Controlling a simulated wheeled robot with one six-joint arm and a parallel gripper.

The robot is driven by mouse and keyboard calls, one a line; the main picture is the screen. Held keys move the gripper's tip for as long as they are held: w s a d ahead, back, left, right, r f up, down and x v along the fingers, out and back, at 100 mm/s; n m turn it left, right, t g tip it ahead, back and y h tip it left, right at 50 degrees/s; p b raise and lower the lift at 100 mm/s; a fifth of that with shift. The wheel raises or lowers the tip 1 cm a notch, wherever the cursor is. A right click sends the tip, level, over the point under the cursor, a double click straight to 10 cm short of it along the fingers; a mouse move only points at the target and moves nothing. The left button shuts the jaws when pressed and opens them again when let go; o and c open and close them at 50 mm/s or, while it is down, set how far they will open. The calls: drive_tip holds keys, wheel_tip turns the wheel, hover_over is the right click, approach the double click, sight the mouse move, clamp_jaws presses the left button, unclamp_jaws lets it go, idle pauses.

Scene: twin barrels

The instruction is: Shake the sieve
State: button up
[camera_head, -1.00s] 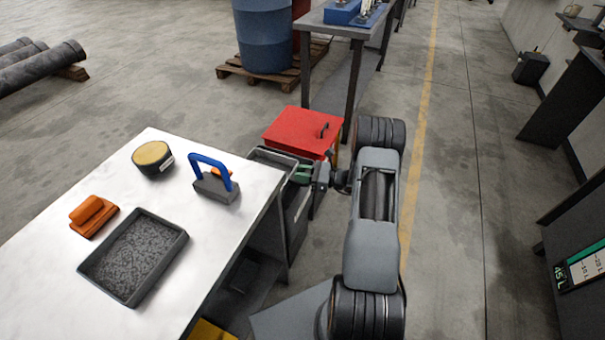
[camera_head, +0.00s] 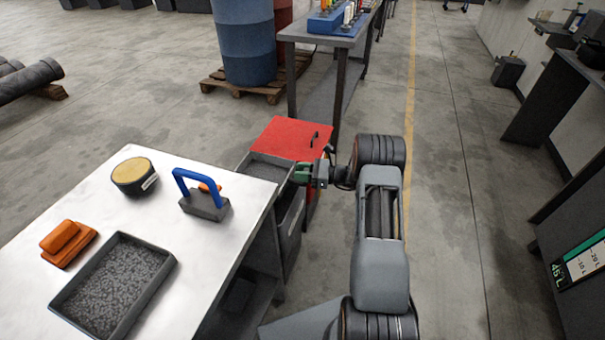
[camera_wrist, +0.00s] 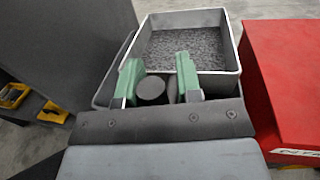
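The sieve is a grey rectangular frame (camera_wrist: 236,50) with speckled grey material across its inside. In the head view the sieve (camera_head: 262,168) sits over a dark bin (camera_head: 289,222), between the table and a red-lidded box. My gripper (camera_wrist: 160,82) has its green fingers on either side of a dark rounded handle (camera_wrist: 151,90) at the sieve's near wall. The fingers look closed against it, though the contact is partly hidden. In the head view my gripper (camera_head: 304,173) is at the sieve's right end.
The white table (camera_head: 150,215) holds a dark tray of grey grains (camera_head: 168,265), an orange block (camera_head: 66,242), a blue-handled tool (camera_head: 203,198) and a round yellow-topped tin (camera_head: 135,176). The red box (camera_head: 288,138) stands close by. Floor is open to the right.

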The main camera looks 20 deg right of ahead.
drive_tip(key=o, duration=0.3)
drive_tip(key=v, duration=1.3)
drive_tip(key=shift+s+d, duration=0.2)
drive_tip(key=shift+d, duration=0.15)
